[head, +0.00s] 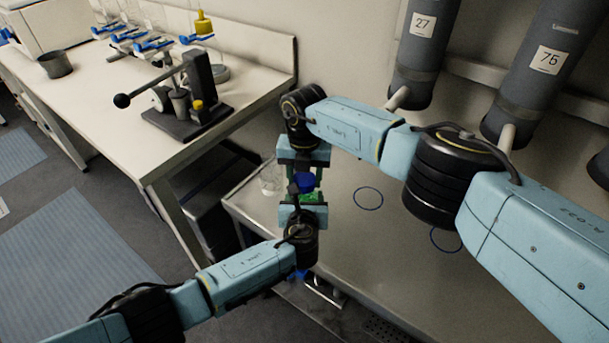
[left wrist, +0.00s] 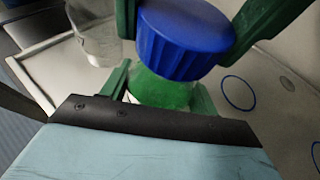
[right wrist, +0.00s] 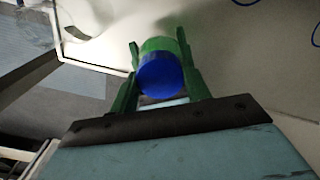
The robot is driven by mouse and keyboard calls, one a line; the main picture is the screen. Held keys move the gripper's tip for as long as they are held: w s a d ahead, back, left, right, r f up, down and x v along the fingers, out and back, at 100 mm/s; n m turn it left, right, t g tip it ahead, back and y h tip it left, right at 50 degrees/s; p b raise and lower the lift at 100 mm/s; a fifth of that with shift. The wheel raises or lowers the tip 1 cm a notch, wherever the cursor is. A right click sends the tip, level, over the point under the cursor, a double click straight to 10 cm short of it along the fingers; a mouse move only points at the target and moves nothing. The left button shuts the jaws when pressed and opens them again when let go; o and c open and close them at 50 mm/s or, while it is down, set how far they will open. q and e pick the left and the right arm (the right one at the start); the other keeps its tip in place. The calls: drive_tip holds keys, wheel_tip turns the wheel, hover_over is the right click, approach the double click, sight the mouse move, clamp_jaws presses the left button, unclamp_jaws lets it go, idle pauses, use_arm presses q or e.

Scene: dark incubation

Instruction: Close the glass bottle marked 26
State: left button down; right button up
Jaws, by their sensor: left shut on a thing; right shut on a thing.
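A blue ribbed cap (head: 305,182) is between the fingers of my right gripper (head: 306,176), which comes down from above and is shut on it. Directly below is a bottle with green contents (head: 310,198), with my left gripper (head: 306,203) shut around it. In the left wrist view the cap (left wrist: 184,38) sits right over the green bottle (left wrist: 160,88), looking slightly tilted. In the right wrist view the cap (right wrist: 160,76) covers part of the bottle (right wrist: 166,45). The neck is hidden, so I cannot tell whether the cap is seated. No number shows on the bottle.
A clear glass vessel (head: 270,180) stands close beside the bottle, also seen in the left wrist view (left wrist: 95,32). Blue rings (head: 368,198) mark the grey bench. Grey cylinders labelled 27 (head: 424,50) and 75 (head: 535,75) hang at the back right.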

use_arm(q)
drive_tip(key=shift+a, duration=0.1)
use_arm(e)
drive_tip(key=m, duration=0.5)
drive_tip(key=shift+m, duration=0.3)
drive_tip(key=m, duration=0.7)
drive_tip(key=o, duration=1.2)
drive_tip(key=shift+c, duration=0.2)
wheel_tip(320, 180, up, 12)
